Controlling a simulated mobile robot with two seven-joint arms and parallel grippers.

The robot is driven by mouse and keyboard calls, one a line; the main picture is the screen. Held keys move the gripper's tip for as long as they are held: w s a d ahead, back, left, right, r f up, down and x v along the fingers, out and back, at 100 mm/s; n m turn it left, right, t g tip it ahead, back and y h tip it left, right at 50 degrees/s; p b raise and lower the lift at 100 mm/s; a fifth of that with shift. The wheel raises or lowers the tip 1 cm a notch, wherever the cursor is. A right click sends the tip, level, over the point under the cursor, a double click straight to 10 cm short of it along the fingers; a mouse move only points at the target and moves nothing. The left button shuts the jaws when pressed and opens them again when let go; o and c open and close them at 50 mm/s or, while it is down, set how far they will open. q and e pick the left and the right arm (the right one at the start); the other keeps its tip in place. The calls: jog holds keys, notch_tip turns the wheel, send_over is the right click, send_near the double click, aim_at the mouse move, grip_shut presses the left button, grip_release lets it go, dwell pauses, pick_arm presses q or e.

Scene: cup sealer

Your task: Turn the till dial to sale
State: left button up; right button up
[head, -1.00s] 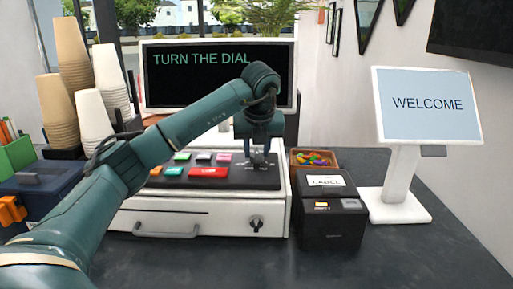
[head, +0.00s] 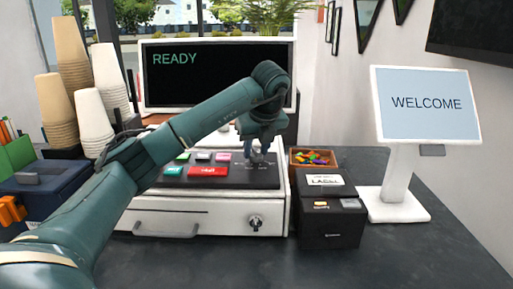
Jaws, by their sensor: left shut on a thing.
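The till (head: 205,220) stands on the dark counter, with coloured keys such as the red key (head: 208,171) on its sloped black top panel. The till's screen (head: 216,80) behind it reads READY. My left gripper (head: 257,159) points down at the right side of the key panel. It is shut on the dial there, which is mostly hidden by the fingers, so I cannot read its setting. My right gripper is not in view.
A black label printer (head: 332,222) stands right of the till, with a box of colourful sweets (head: 313,159) behind it. A white WELCOME display (head: 424,104) is at right. Stacked cups (head: 95,112) stand at left. The front counter is clear.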

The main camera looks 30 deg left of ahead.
pick_arm(q)
jog(key=o, duration=1)
jog(key=shift+c, duration=0.2)
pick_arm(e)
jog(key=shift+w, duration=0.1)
pick_arm(q)
jog(key=shift+r, duration=0.1)
jog(key=p+v, duration=0.1)
jog(key=v, duration=1.2)
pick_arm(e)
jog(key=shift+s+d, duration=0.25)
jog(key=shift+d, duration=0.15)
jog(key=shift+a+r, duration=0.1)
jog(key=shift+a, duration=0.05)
